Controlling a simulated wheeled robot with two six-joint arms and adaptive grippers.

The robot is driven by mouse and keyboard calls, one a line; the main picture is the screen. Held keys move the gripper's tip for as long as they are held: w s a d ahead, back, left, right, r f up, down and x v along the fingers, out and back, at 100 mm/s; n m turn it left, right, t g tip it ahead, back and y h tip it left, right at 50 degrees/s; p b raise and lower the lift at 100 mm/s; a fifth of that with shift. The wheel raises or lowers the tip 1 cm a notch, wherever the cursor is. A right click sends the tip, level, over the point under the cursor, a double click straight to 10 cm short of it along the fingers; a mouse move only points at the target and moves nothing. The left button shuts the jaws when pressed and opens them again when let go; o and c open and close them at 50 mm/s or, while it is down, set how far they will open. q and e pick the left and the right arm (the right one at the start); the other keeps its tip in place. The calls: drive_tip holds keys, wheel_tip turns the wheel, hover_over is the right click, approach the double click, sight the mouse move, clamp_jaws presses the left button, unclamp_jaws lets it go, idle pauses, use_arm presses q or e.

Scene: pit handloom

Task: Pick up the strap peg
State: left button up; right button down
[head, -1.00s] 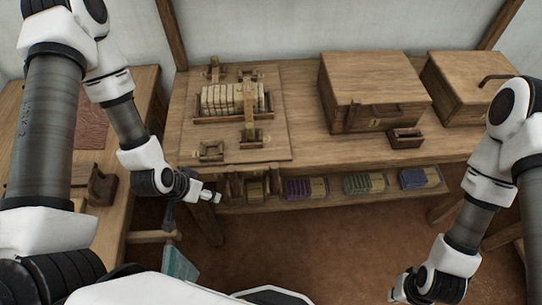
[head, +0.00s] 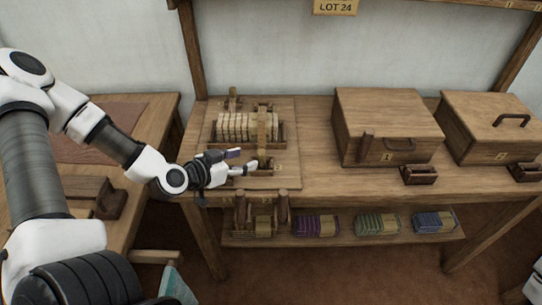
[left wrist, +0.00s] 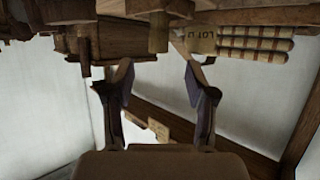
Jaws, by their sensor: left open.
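My left gripper (head: 241,161) is open and empty, low over the front of a wooden board (head: 286,108) on the bench. In the left wrist view its two fingers (left wrist: 160,85) stand apart with nothing between them. On the board a tray holds a row of pale blocks (head: 236,124), crossed by an upright wooden strap (head: 264,128). A small fitting (head: 264,162) at the strap's front end is just right of my fingertips; I cannot tell for certain which piece is the strap peg. My gripper hides the board's front left part. My right gripper is out of view.
Two lidded wooden chests (head: 388,125) (head: 493,124) stand to the right, with a small open box (head: 418,175) in front. A lower shelf (head: 345,236) carries several coloured bundles. A side table (head: 133,118) is at left. Bench between board and chest is clear.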

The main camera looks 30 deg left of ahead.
sight(259, 154)
use_arm(q)
drive_tip(key=shift+w+a+f+b, duration=0.1)
drive_tip(key=shift+w+f+b, duration=0.15)
drive_tip(key=shift+w, duration=0.3)
drive_tip(key=shift+w+d+f+b, duration=0.1)
drive_tip(key=shift+w+d+b, duration=0.1)
drive_tip(key=shift+b, duration=0.25)
drive_tip(key=shift+w+d+b, duration=0.35)
drive_tip(key=shift+w+d, duration=0.05)
drive_tip(key=shift+d, duration=0.05)
drive_tip(key=b+x, duration=0.1)
drive_tip(key=x, duration=0.3)
drive_tip(key=shift+w+a+f, duration=0.1)
drive_tip(key=shift+w+f, duration=0.1)
drive_tip(key=shift+w, duration=0.35)
drive_tip(key=shift+s, duration=0.1)
drive_tip(key=c, duration=1.1)
